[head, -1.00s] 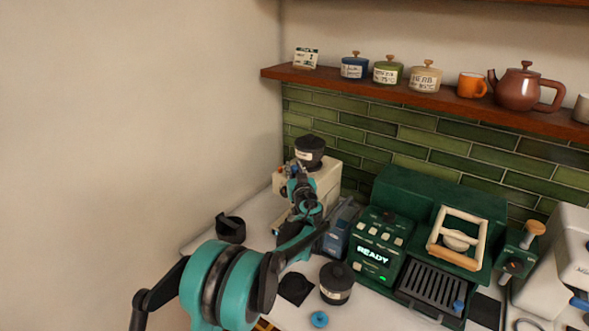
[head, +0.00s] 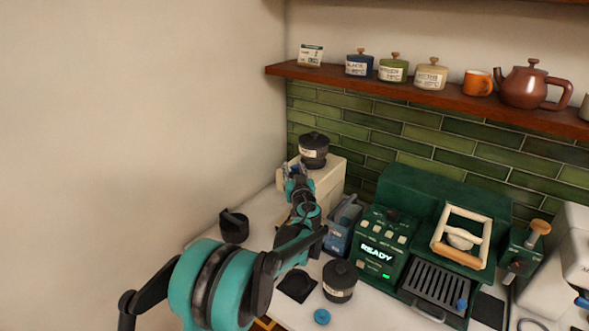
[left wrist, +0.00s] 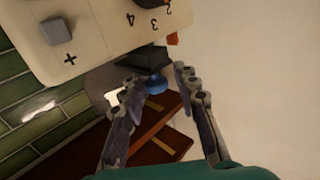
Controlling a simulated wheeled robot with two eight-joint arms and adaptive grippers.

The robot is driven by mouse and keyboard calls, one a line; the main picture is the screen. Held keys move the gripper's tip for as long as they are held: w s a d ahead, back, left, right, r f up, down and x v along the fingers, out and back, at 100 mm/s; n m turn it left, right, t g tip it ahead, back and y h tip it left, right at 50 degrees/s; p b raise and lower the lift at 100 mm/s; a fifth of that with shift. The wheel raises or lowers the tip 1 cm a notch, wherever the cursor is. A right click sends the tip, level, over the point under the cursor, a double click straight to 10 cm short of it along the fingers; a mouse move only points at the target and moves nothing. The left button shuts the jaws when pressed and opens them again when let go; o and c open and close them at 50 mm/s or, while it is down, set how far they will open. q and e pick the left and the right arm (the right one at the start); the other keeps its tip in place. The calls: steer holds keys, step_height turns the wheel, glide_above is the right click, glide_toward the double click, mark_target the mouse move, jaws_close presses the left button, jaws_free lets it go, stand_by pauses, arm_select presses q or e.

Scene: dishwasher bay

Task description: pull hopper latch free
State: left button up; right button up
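The cream grinder (head: 328,183) stands at the back left of the counter, with a black lidded hopper (head: 313,150) on top. My left gripper (head: 291,170) is at the grinder's left side, just below the hopper. In the left wrist view the grinder's cream face (left wrist: 100,30) shows numbers and a grey square button. There my left gripper (left wrist: 157,78) has its fingers apart, with a black part (left wrist: 148,58) and a small blue piece (left wrist: 155,84) seen between the tips. I cannot tell whether the fingers touch either, or which part is the latch. My right gripper is not visible.
A blue-grey container (head: 342,226) and a green machine reading READY (head: 376,254) stand right of my arm. A black canister (head: 339,281), a blue disc (head: 322,317) and a black cup (head: 234,226) are on the counter. A wooden shelf (head: 400,92) hangs above.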

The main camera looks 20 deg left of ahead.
arm_select(q)
steer(key=shift+s+d, duration=0.2)
steer(key=v, duration=1.1)
steer(key=shift+s, duration=0.25)
